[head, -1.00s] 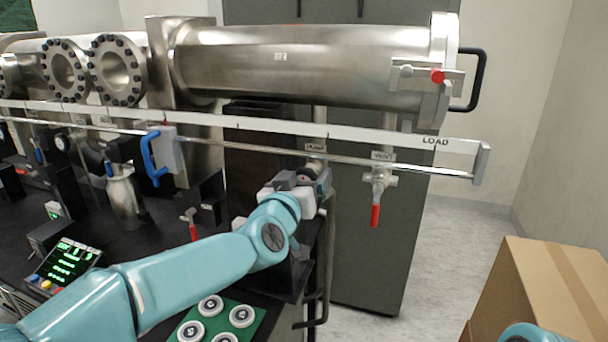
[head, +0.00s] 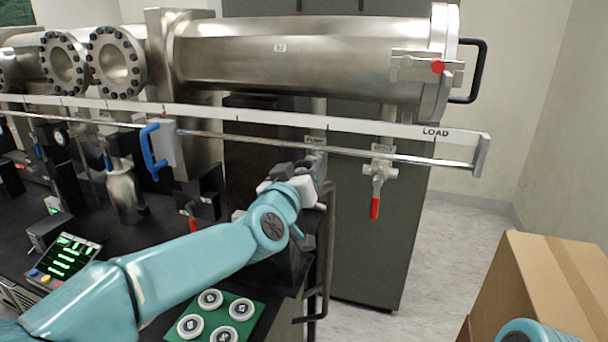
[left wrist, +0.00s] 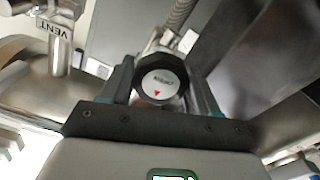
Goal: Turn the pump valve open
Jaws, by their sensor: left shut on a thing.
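The pump valve's knob (left wrist: 162,78) is in the left wrist view, a dark many-sided grip with a white face. A red arrow and small print are on the face; the print is too small to read. The two fingers of my left gripper (left wrist: 160,88) stand on either side of the knob, shut on it. In the head view my left gripper (head: 312,172) is below the PUMP label (head: 315,140) and hides most of the valve. My right gripper is out of view.
The VENT valve (head: 377,185) with a red lever hangs just right of my left gripper. A long rail (head: 350,156) runs above the gripper, under the steel chamber (head: 300,60). A cardboard box (head: 545,290) stands at lower right. A green mat (head: 252,312) holds several white discs.

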